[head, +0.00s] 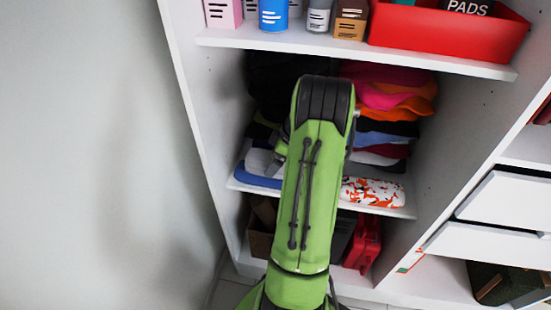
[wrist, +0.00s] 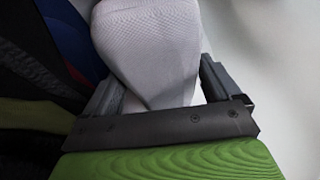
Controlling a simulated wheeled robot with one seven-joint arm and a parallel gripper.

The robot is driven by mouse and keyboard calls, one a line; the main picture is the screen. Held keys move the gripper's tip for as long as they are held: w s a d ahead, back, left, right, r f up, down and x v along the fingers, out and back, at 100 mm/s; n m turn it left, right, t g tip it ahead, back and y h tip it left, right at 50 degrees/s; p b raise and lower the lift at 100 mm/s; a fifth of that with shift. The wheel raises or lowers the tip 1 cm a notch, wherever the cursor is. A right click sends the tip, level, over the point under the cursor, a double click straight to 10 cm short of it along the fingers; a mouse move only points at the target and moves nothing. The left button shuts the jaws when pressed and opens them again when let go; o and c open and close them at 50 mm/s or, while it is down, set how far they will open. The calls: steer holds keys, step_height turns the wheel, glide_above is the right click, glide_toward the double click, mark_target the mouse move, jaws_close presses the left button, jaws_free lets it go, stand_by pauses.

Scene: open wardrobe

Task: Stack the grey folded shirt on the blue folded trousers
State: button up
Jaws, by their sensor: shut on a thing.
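The grey folded shirt (wrist: 155,45) is a pale, rounded bundle between the two fingers of my gripper (wrist: 160,77) in the wrist view. My gripper is shut on it. In the head view the shirt (head: 257,160) shows at the left of the middle shelf, directly above the blue folded trousers (head: 262,181). I cannot tell whether the shirt rests on the trousers or hangs just above them. My green arm hides most of my gripper and the right part of both garments.
Stacks of folded clothes (head: 390,95) fill the back of the shelf. A white, orange-patterned roll (head: 373,192) lies at the shelf's front right. The wardrobe's left side wall (head: 205,120) stands close by. A red bin (head: 440,35) sits on the shelf above.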

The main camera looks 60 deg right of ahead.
steer(key=shift+f, duration=0.3)
steer(key=o, duration=0.5)
stand_by(0.4)
